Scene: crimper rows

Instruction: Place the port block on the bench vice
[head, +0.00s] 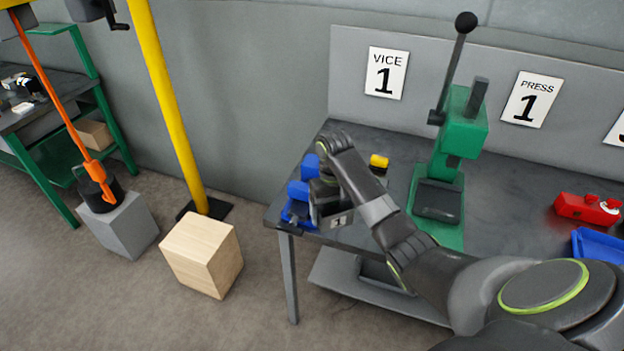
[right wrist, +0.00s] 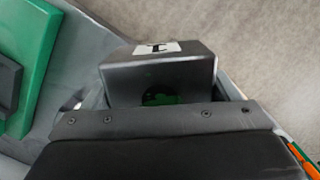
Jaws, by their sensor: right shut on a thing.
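The port block (right wrist: 160,78) is a dark grey block with a white label marked 1 and a green spot on its near face. My right gripper (head: 325,192) is shut on it, at the left end of the bench. In the head view the block is partly hidden by my gripper, and its label shows near the bench's front edge. The bench vice (head: 299,190) is blue and stands at that bench corner, close beside and partly behind my right gripper. I cannot tell whether the block touches the vice. My left gripper is not in view.
A green press (head: 462,135) with a long lever stands right of the vice. A small yellow item (head: 379,161) lies between them. A red item (head: 587,208) and a blue tray (head: 597,246) are at the right. A wooden box (head: 203,254) stands on the floor.

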